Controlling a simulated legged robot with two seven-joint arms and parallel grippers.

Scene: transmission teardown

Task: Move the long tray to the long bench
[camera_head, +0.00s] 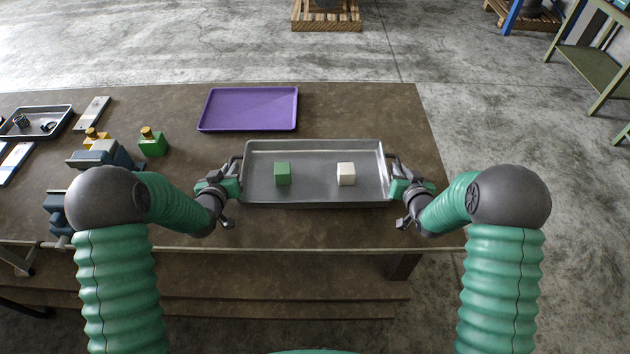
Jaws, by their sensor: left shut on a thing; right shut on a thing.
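The long tray (315,193) is a grey metal tray with a handle at each short end. It is over the right part of the brown bench (350,105); I cannot tell whether it rests on the bench or is just above it. A green cube (283,173) and a white cube (346,174) sit inside it. My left gripper (232,181) is shut on the tray's left handle. My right gripper (397,182) is shut on the tray's right handle. The fingers partly hide both handles.
A purple tray (248,108) lies just behind the long tray. A green bottle-like block (152,144), a blue-grey vise (105,155) and a small dark tray (62,115) are at left. A green shelf stand (590,65) and a pallet (326,18) stand beyond on open concrete floor.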

